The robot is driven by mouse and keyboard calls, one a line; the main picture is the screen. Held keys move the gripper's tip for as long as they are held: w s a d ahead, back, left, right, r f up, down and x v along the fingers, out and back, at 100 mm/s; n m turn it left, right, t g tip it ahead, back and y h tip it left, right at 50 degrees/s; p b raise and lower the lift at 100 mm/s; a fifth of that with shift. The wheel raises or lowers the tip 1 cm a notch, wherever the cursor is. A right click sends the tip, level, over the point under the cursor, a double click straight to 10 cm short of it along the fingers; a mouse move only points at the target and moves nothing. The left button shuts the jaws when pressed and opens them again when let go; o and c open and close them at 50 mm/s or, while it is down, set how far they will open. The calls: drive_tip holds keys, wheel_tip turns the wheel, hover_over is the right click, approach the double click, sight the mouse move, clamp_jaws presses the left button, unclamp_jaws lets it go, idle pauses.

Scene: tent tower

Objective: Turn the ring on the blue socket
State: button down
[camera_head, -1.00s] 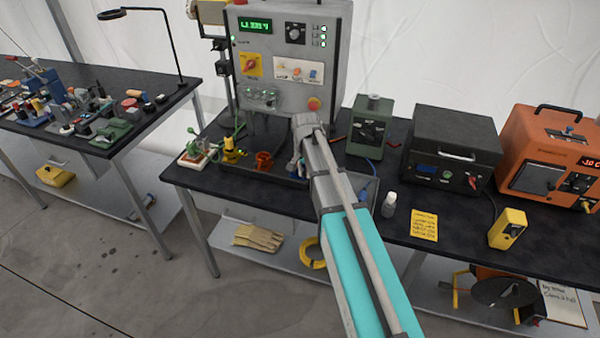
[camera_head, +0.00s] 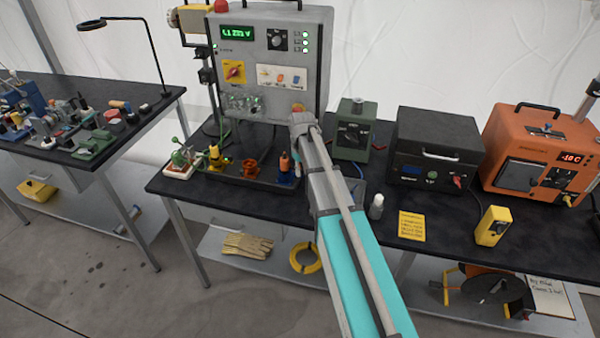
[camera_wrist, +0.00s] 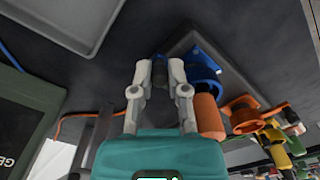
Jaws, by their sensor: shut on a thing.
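The blue socket (camera_head: 287,178) stands at the right end of a dark tray on the bench, left of my arm. An upright orange cylinder (camera_head: 284,162) sits in it. In the wrist view the blue socket (camera_wrist: 202,64) and orange cylinder (camera_wrist: 208,112) are just right of my fingers. My gripper (camera_wrist: 158,70) is shut on a small dark-blue piece between its fingertips, beside the socket. This looks like a part of the ring, but its join to the socket is hidden by the finger. In the head view my arm hides the fingertips.
An orange socket (camera_head: 250,169) and yellow piece (camera_head: 215,157) stand left of the blue one. The grey panel (camera_head: 268,70) rises behind. A green box (camera_head: 354,135) and white-capped bottle (camera_head: 376,207) stand to the right. A grey tray (camera_wrist: 75,22) lies left in the wrist view.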

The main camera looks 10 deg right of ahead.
drive_tip(key=shift+w+d+n, duration=0.1)
drive_tip(key=shift+w+n, duration=0.1)
drive_tip(key=shift+n, duration=0.1)
drive_tip(key=c, duration=0.6)
unclamp_jaws()
drive_tip(key=shift+c, duration=0.2)
drive_tip(key=shift+s, duration=0.15)
drive_tip(key=shift+s+a+m, duration=1.05)
drive_tip(key=shift+a+m, duration=3.15)
drive_tip(key=shift+m, duration=4.8)
wheel_tip(320, 180, up, 14)
drive_tip(key=p, duration=1.4)
drive_tip(key=s+d+f+n+b, duration=0.2)
drive_tip(key=s+n, duration=0.5)
drive_tip(key=s, duration=0.3)
drive_tip(key=s+d+f+n+b, duration=0.1)
drive_tip(key=s+f+n+b, duration=0.1)
drive_tip(key=s+n, duration=0.5)
drive_tip(key=shift+s+d+f+n+b, duration=0.4)
drive_tip(key=shift+s, duration=1.6)
